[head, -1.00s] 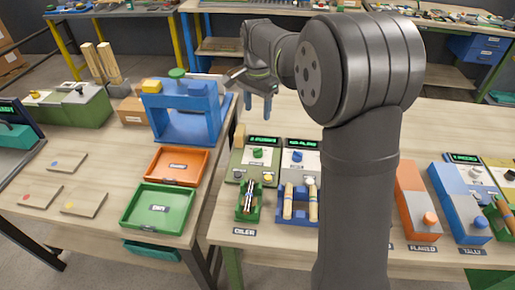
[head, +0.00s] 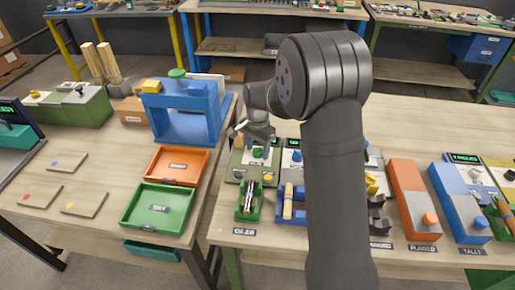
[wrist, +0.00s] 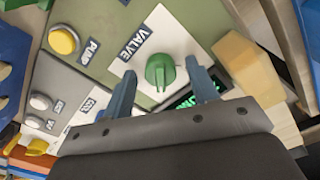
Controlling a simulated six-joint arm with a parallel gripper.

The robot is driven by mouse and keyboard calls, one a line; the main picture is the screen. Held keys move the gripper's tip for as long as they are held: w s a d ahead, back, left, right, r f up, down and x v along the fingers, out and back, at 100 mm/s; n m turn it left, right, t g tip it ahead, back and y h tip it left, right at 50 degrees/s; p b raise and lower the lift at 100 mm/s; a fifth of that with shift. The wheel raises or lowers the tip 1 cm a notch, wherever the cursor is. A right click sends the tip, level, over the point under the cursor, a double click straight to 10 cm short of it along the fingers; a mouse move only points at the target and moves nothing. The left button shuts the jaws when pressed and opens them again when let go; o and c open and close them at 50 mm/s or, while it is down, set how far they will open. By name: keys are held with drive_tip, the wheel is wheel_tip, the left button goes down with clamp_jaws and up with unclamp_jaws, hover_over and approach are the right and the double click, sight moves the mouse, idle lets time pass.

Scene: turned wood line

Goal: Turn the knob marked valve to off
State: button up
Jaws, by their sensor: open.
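The green valve knob (wrist: 160,70) sits on a white plate marked VALVE (wrist: 131,46) in the wrist view. It also shows in the head view (head: 258,153), on the green-grey panel of the oiler station. My gripper (wrist: 160,76) is open, with one blue-grey finger on each side of the knob and visible gaps between. Whether the fingers reach down to the knob's height is unclear. In the head view my gripper (head: 259,137) is over the upper part of this panel. The knob's setting cannot be read.
A yellow button marked PUMP (wrist: 63,40) is beside the valve plate. A lit display (wrist: 195,97) is partly hidden by a finger. A tan wooden block (wrist: 247,67) stands close to the right finger. A blue frame (head: 187,110) stands left of the panel.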

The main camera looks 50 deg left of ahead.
drive_tip(key=shift+f, duration=0.1)
drive_tip(key=c, duration=1)
drive_tip(key=shift+n, duration=0.4)
drive_tip(key=n, duration=0.3)
drive_tip(key=shift+n, duration=0.4)
drive_tip(key=n, duration=0.4)
drive_tip(key=shift+n, duration=0.3)
drive_tip(key=n, duration=0.8)
drive_tip(key=shift+n, duration=0.3)
drive_tip(key=shift+w, duration=0.1)
